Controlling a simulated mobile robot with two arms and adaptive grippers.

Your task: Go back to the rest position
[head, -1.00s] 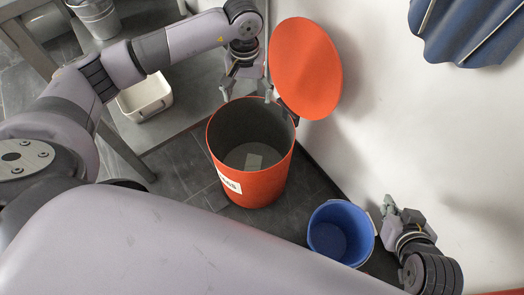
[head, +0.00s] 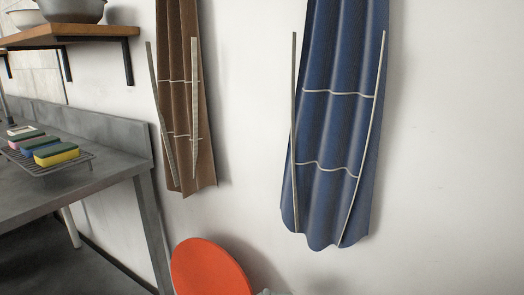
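The orange round lid (head: 208,268) shows at the bottom of the head view, in front of the white wall, its lower part cut off by the frame edge. The bin and the blue bucket are out of view. Neither of my grippers can be made out. A small grey piece (head: 269,292) shows at the bottom edge just right of the lid; too little of it shows to tell what it is.
A grey metal table (head: 60,205) stands at the left, with a wire rack holding several sponges (head: 56,155). A wooden shelf (head: 85,38) with bowls is above it. A brown apron (head: 182,100) and a blue apron (head: 335,130) hang on the wall.

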